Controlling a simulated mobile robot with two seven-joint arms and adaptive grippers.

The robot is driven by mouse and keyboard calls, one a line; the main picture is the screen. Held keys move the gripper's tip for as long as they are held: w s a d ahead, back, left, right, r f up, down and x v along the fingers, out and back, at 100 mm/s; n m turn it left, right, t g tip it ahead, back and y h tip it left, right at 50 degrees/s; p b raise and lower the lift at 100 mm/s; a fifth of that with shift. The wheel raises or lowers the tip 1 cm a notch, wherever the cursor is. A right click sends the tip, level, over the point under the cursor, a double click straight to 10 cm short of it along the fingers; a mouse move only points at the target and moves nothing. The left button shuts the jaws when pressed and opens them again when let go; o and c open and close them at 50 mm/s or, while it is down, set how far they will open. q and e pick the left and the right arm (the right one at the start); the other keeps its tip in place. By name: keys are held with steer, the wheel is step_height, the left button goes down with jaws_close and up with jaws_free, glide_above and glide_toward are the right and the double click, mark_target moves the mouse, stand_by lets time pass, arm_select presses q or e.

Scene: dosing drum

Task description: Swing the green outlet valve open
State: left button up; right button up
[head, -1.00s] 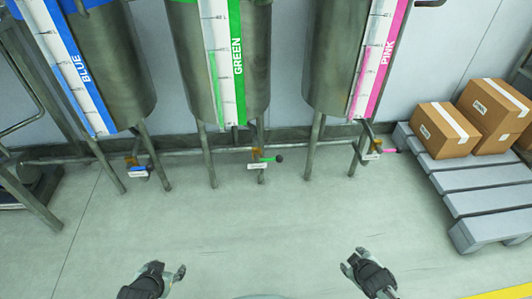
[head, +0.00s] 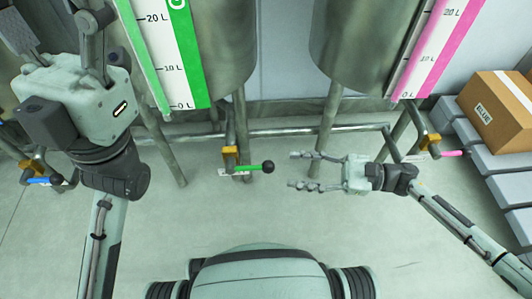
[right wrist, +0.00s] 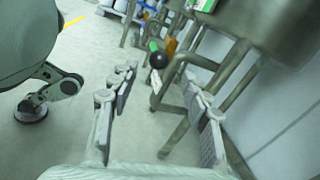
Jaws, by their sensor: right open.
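The green outlet valve has a brass body (head: 230,155) and a green lever (head: 246,169) that points right and ends in a black ball knob (head: 268,167). It sits on the pipe below the green-marked drum (head: 222,35). My right gripper (head: 297,170) is open and empty, just right of the knob, with its fingers pointing left at it. In the right wrist view the knob (right wrist: 158,59) shows between the two spread fingers, beyond their tips. My left gripper (head: 60,22) is raised close to the head camera, its fingers spread and empty.
The blue valve lever (head: 42,181) is at the left and the pink one (head: 452,154) at the right. Steel legs (head: 328,130) and a horizontal pipe (head: 290,133) stand behind the green valve. A pallet (head: 505,190) carries a box (head: 498,108). Floor in front is clear.

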mark_target(268, 167)
steer(key=a, duration=0.5)
steer(key=w+a, duration=0.1)
steer(key=a, duration=0.1)
steer(key=shift+w+a+r, duration=0.1)
steer(key=shift+a, duration=0.1)
jaws_close()
